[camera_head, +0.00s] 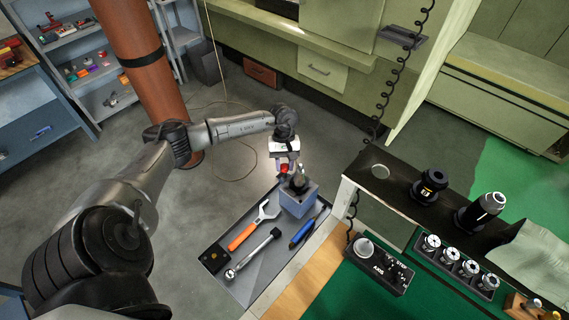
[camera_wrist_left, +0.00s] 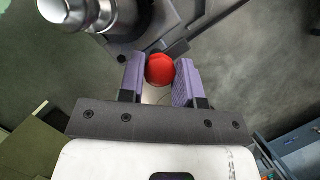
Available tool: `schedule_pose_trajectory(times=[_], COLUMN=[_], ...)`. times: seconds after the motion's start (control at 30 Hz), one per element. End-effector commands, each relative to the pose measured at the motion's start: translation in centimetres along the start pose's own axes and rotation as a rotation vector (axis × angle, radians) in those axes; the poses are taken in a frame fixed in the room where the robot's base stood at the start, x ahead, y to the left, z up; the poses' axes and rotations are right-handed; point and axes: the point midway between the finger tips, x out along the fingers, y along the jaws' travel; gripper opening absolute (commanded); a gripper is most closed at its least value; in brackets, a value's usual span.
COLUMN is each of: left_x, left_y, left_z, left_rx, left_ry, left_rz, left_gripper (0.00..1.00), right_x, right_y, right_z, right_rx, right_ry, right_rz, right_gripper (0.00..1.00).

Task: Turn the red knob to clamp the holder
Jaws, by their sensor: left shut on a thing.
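The red knob (camera_wrist_left: 160,69) is a round red ball that sits between the two purple fingers of my left gripper (camera_head: 285,164). The gripper is shut on it. In the head view the knob (camera_head: 284,169) shows as a small red spot just below the gripper, beside the holder. The holder (camera_head: 299,180) is a metal tool holder upright in a blue-grey clamping block (camera_head: 297,203) on the grey tray. The holder's shiny metal end (camera_wrist_left: 72,12) also shows at the top left of the wrist view. My right gripper is not in view.
To the right are black tool holders (camera_head: 428,187) and a rack of collets (camera_head: 450,257).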

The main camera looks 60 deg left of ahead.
Motion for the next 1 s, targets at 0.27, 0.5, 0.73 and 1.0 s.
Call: schedule_pose_trajectory(times=[0.27, 0.5, 0.73, 1.0], left_x=[0.0, 0.1, 0.2, 0.1], left_y=[0.0, -0.1, -0.2, -0.3], left_z=[0.0, -0.1, -0.1, 0.0], left_rx=[-0.011, -0.106, -0.29, -0.528], left_ry=[0.001, 0.001, 0.002, 0.0], left_rz=[0.004, 0.044, 0.12, 0.217], left_gripper=[0.08, 0.08, 0.08, 0.08], right_x=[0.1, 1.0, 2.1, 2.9], right_y=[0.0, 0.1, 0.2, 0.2], right_z=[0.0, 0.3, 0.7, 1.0], right_rx=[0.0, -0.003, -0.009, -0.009], right_ry=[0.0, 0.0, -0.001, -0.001], right_rz=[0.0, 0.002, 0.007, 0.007], right_gripper=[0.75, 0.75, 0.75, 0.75])
